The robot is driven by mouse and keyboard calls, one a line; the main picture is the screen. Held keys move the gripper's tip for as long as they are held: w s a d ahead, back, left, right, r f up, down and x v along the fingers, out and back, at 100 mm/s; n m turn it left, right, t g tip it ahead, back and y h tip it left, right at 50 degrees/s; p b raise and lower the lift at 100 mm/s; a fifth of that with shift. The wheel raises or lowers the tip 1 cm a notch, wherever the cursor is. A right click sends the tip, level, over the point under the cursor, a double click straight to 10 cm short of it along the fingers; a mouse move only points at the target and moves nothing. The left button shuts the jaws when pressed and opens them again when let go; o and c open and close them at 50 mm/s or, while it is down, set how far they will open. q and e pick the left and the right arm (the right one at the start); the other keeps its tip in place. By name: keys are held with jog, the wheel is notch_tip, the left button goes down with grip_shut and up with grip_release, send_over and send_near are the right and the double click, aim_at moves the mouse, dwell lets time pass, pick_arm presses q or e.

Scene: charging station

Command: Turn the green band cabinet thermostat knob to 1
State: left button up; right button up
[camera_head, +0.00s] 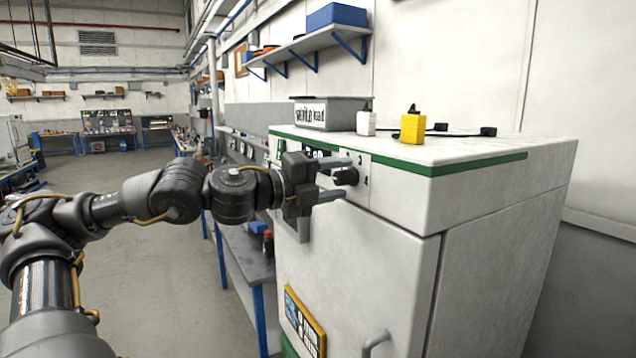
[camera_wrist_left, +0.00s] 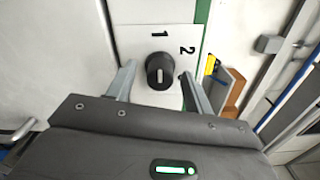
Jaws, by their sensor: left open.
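The white cabinet (camera_head: 352,265) with a green band (camera_head: 430,168) along its top edge stands at the right. Its black thermostat knob (camera_head: 346,177) is on the upper front; the left wrist view shows it too (camera_wrist_left: 160,68). There a 1 (camera_wrist_left: 160,34) is printed straight above the knob and a 2 (camera_wrist_left: 187,50) to the upper right. A pale line on the knob's face runs roughly up and down. My left gripper (camera_head: 348,178) is open, one finger either side of the knob with visible gaps in the wrist view (camera_wrist_left: 158,82). My right gripper is not in view.
On the cabinet top are a grey bin (camera_head: 330,114), a white block (camera_head: 366,123), a yellow block (camera_head: 413,128) and black cables. A handle (camera_head: 376,342) sticks out of the cabinet door. A workbench (camera_head: 245,240) runs behind my left arm; the floor at left is clear.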

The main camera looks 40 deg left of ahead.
pick_arm(q)
jog(key=shift+b+v, duration=0.85)
jog(key=shift+v, duration=0.35)
jog(key=b+v, duration=0.8)
jog(key=shift+s, duration=0.15)
